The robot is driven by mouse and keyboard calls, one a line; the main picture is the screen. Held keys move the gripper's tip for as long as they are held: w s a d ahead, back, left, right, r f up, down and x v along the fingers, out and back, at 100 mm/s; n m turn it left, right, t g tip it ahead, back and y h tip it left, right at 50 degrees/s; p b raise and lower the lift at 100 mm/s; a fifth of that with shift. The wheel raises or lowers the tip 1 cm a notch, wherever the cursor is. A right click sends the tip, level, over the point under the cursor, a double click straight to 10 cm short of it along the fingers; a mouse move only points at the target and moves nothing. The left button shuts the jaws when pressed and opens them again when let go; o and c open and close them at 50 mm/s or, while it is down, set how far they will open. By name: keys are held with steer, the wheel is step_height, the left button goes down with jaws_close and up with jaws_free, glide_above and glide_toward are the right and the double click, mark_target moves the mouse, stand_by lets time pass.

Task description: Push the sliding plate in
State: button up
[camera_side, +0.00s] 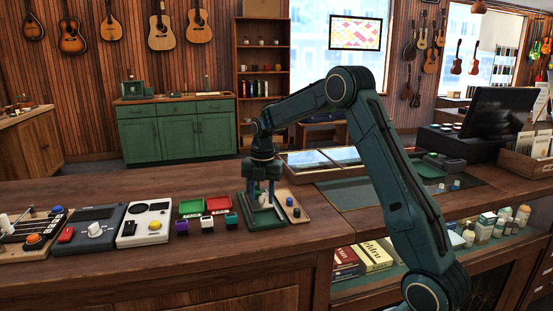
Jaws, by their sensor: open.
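My gripper (261,193) points straight down on the counter, its dark green fingers apart, over a small green frame-like unit (266,223). A pale upright piece shows between or just behind the fingers. I cannot tell whether the fingers touch it. The sliding plate cannot be told apart clearly; it may be part of this green unit, whose inside is partly hidden by my gripper.
A wooden tray (304,218) with a blue knob stands close on the right. Left are red (218,204) and green (190,207) trays, small coloured blocks, a white device (145,223) and a grey device (88,230). The counter's front strip (200,262) is clear.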

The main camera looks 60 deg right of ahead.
jaws_close()
steer(key=shift+w, duration=0.1)
steer(key=shift+w+d, duration=1.2)
steer(key=shift+d, duration=0.05)
steer(key=shift+r, duration=0.1)
jaws_free()
